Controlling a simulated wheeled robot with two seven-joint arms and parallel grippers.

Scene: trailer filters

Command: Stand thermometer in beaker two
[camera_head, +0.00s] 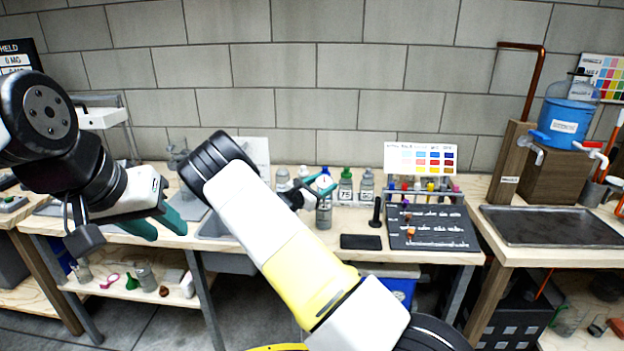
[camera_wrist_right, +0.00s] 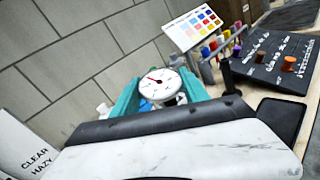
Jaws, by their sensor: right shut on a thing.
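The thermometer (camera_head: 323,183) has a round white dial. In the right wrist view the dial (camera_wrist_right: 160,84) has a red needle and sits between the teal fingers of my right gripper (camera_wrist_right: 158,92), which is shut on it. In the head view my right gripper (camera_head: 318,186) holds it above a grey glass vessel (camera_head: 323,215) on the bench. The stem is not clearly visible, so I cannot tell if it is inside the vessel. No number on this vessel is legible. My left gripper (camera_head: 160,228) is open and empty at the left of the bench.
Labelled bottles (camera_head: 345,186) stand just right and behind. A black post (camera_head: 376,211), a dark flat pad (camera_head: 361,242), a black board (camera_head: 432,238) and a color chart (camera_head: 420,159) are further right. A sink (camera_head: 213,226) lies to the left.

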